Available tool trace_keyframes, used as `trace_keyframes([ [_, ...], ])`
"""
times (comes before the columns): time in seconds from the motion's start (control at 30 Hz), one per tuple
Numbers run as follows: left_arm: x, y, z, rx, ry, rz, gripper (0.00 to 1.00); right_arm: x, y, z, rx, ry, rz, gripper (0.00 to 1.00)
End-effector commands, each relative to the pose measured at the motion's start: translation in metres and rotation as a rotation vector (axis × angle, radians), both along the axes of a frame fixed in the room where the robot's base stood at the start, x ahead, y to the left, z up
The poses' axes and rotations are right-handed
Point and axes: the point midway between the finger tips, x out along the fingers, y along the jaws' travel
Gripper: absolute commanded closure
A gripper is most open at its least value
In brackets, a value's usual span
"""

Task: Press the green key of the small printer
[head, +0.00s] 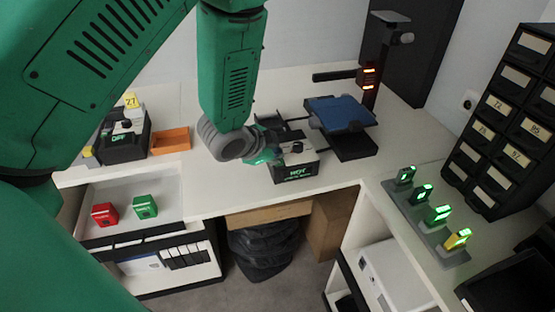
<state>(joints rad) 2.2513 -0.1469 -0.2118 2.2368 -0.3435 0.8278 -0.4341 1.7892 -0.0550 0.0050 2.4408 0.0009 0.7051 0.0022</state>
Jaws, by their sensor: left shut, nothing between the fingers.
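A small dark box-shaped device (296,167) with a lit green display on its front stands on the white desk at the middle; it looks like the small printer. A similar dark device (124,143) with a lit display stands at the left. I cannot make out a green key on either. My left gripper (272,150) is shut and empty, at the left top edge of the middle device. The gripper hides part of that device's top, and I cannot tell whether they touch. My right gripper is not in view.
An orange tray (170,141) lies left of my gripper. A blue-topped scale-like device (340,113) and a post with red lights (369,78) stand behind right. Red (104,214) and green (145,207) blocks sit lower left. Green-lit units (438,214) and drawers (508,120) are right.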

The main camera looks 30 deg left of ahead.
Motion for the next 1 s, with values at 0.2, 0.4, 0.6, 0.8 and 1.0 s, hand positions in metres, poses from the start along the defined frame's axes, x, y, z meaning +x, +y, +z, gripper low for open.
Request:
trace_keyframes([
  [0.2, 0.0, 0.001, -0.0035, -0.002, 0.0, 0.0, 1.0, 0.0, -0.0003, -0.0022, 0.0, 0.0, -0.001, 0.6],
  [0.4, 0.0, 0.0022, -0.0062, -0.002, 0.0, 0.0, 1.0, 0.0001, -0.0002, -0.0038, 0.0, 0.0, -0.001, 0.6],
  [0.6, -0.0001, 0.0022, -0.0087, -0.002, 0.0, 0.0, 1.0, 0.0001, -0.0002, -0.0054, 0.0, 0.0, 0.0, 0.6],
  [0.8, -0.0001, 0.0015, -0.0089, -0.001, 0.001, 0.0, 1.0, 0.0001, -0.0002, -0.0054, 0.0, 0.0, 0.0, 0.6],
  [1.0, -0.0002, 0.0009, -0.0072, -0.002, 0.002, 0.0, 1.0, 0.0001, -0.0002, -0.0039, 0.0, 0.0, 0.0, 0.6],
])
